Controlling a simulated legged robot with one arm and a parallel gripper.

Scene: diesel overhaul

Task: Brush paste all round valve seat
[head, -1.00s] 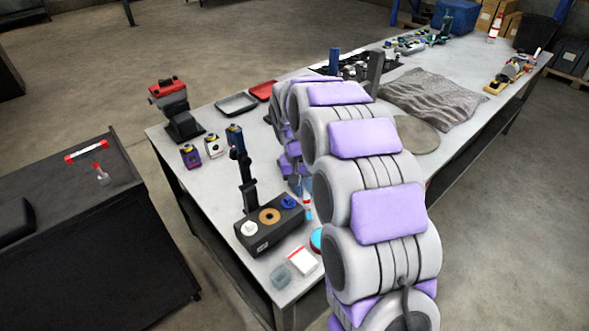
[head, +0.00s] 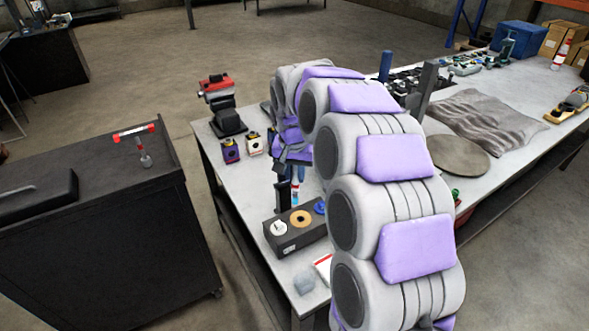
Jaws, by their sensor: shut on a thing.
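A dark block (head: 289,247) near the bench's front corner bears a white disc (head: 278,228), a brass ring (head: 301,217) and a blue disc (head: 319,207); the brass ring looks like the valve seat. My gripper (head: 292,168) is above and behind the block, partly hidden by my arm. It is shut on a slim blue, white and red tool (head: 295,192), seemingly the brush, which points down. Its lower end appears close behind the brass ring in the picture; contact cannot be told. Any paste on the ring is too small to see.
A dark post (head: 283,194) stands behind the block, next to the tool. A clear small box (head: 304,283) and a white-and-red packet (head: 323,268) lie in front. A red-topped vise (head: 222,103) and small boxes (head: 231,151) stand at left. My arm covers the bench middle.

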